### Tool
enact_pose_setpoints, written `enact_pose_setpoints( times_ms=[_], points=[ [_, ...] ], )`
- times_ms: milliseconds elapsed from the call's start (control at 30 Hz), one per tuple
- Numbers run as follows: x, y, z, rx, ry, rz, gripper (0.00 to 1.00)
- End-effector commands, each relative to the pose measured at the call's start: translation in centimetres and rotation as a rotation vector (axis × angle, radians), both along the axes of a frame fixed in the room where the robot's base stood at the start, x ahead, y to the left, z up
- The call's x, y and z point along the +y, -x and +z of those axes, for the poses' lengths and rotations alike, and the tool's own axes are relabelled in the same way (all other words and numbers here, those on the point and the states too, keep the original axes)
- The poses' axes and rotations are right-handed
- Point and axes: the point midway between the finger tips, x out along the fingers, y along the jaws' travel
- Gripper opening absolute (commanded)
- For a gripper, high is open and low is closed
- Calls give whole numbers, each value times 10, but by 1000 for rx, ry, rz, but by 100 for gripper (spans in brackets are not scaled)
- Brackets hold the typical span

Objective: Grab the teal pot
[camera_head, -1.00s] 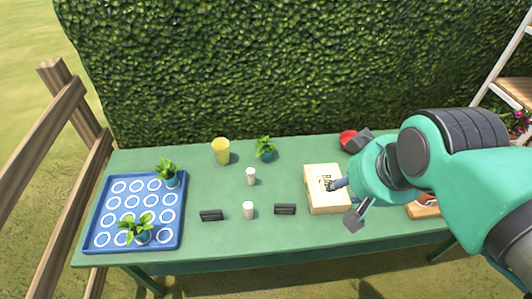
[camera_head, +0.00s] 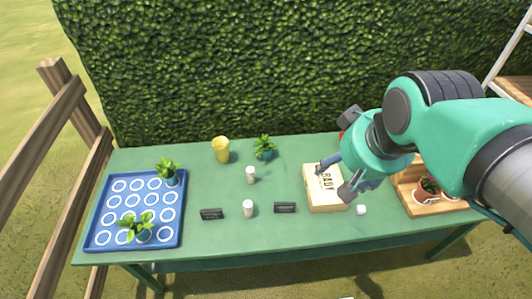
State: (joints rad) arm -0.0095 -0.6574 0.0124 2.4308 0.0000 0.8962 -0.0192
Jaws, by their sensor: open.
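Teal pots with green plants show in several places. One teal pot (camera_head: 265,154) stands alone at the back middle of the green table. Two more sit on the blue tray (camera_head: 178,236) at the left: one pot (camera_head: 171,178) at its back right corner and one pot (camera_head: 143,236) near its front. My gripper (camera_head: 335,179) is open, above the right part of the table over a cream box (camera_head: 326,203) with lettering. It is well to the right of every teal pot and touches none of them. The arm hides part of the table's right side.
A yellow cup (camera_head: 221,151) stands left of the lone pot. White bottles (camera_head: 250,174) (camera_head: 248,208) and black label blocks (camera_head: 211,214) (camera_head: 285,208) stand mid-table. A wooden crate (camera_head: 425,208) with terracotta pots is at the right. A hedge (camera_head: 250,70) rises behind.

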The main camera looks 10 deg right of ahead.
Motion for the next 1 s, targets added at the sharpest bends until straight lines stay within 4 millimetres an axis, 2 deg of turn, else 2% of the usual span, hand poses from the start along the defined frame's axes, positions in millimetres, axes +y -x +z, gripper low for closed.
enact_pose_setpoints(
  times_ms=[267,500,767,1000],
  points=[
    [6,-62,14,55,14,43,66],
    [14,-118,16,101,26,82,66],
    [23,-180,7,150,38,125,66],
    [34,-236,-12,196,48,164,66]
  ],
)
